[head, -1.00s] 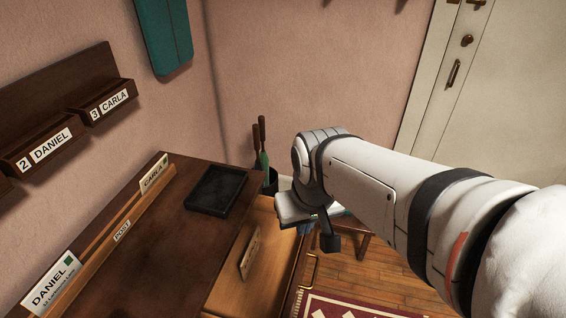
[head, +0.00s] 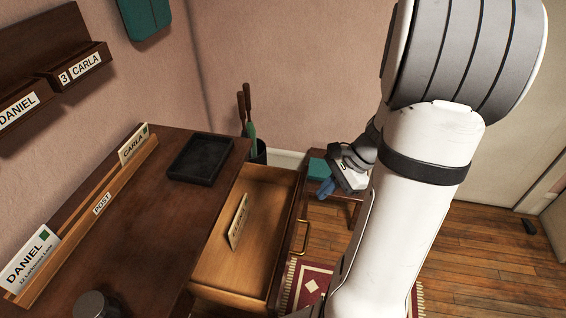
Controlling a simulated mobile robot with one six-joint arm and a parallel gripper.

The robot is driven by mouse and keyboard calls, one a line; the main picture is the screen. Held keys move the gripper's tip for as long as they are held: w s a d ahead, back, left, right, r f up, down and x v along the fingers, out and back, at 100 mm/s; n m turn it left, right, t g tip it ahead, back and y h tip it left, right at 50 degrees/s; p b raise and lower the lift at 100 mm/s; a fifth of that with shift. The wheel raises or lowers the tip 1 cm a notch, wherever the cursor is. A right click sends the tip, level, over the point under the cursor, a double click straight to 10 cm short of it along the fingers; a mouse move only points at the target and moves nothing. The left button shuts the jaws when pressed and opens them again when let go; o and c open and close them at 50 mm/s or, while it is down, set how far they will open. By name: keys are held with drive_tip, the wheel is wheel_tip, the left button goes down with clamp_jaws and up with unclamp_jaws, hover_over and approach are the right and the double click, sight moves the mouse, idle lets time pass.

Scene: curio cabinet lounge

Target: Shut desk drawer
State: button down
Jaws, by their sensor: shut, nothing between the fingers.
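The desk (head: 135,215) is dark wood and stands at the left in the head view. Its drawer (head: 212,268) is pulled out to the right, with a lighter wooden inside and a brass handle (head: 304,238) on its front. A card (head: 239,221) stands tilted inside the drawer. My gripper (head: 322,190) is shut and empty, beyond and to the right of the drawer's far front corner. It appears apart from the drawer. My arm covers part of the floor to the right of the drawer front.
On the desk are a black tray (head: 200,158) and a wooden post rack (head: 95,212) with cards. A bin with tools (head: 250,130) stands behind the drawer. A small table (head: 318,168) is behind my gripper. Wooden floor (head: 490,230) is open at the right.

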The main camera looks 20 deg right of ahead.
drive_tip(key=d+f+m+t+y+b, duration=0.1)
drive_tip(key=d+f+m+t+b, duration=0.15)
drive_tip(key=d+f+m, duration=0.6)
drive_tip(key=w+a+f+b, duration=0.1)
drive_tip(key=w+a+f, duration=0.5)
drive_tip(key=a, duration=0.2)
drive_tip(key=shift+a+f+n+t, duration=0.2)
drive_tip(key=shift+a+n+t, duration=0.15)
drive_tip(key=shift+a, duration=0.05)
drive_tip(key=shift+w, duration=0.1)
